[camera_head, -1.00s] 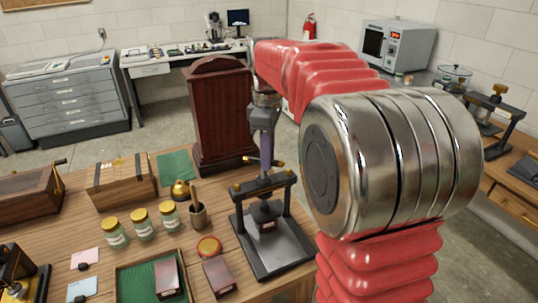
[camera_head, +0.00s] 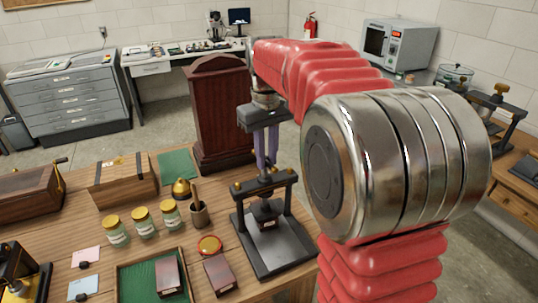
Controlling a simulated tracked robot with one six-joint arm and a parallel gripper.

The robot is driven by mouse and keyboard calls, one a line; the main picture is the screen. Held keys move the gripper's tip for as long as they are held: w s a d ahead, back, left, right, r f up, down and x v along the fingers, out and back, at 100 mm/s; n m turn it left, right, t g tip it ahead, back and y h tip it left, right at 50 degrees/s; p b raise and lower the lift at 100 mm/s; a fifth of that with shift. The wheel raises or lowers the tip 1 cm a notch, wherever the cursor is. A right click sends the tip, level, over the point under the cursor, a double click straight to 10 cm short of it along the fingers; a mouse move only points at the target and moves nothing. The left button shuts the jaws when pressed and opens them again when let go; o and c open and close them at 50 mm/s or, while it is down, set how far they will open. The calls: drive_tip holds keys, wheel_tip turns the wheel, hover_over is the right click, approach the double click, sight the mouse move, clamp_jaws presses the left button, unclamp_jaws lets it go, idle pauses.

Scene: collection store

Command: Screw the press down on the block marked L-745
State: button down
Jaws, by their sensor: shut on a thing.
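The black screw press (camera_head: 277,250) stands at the right end of the wooden table, with brass knobs on its crossbar. A small dark block with a pale label (camera_head: 268,224) is under its screw, on the base plate. The label is too small to read, and I cannot tell whether the pressing plate touches the block. My gripper (camera_head: 265,168) points down over the middle of the crossbar. Its purple fingers are shut on the handle of the press screw, which they mostly hide.
Left of the press are a pestle in a mortar (camera_head: 200,215), a round red-rimmed tin (camera_head: 209,245), two dark reddish blocks, one (camera_head: 220,275) beside the green tray (camera_head: 124,282), and several jars. A tall wooden cabinet (camera_head: 220,115) stands close behind.

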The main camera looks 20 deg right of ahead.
drive_tip(key=m, duration=0.4)
drive_tip(key=shift+a, duration=0.2)
idle(1.1)
drive_tip(key=c, duration=1.6)
unclamp_jaws()
drive_tip(key=shift+r, duration=0.1)
wheel_tip(320, 180, up, 14)
drive_tip(key=shift+f, duration=0.25)
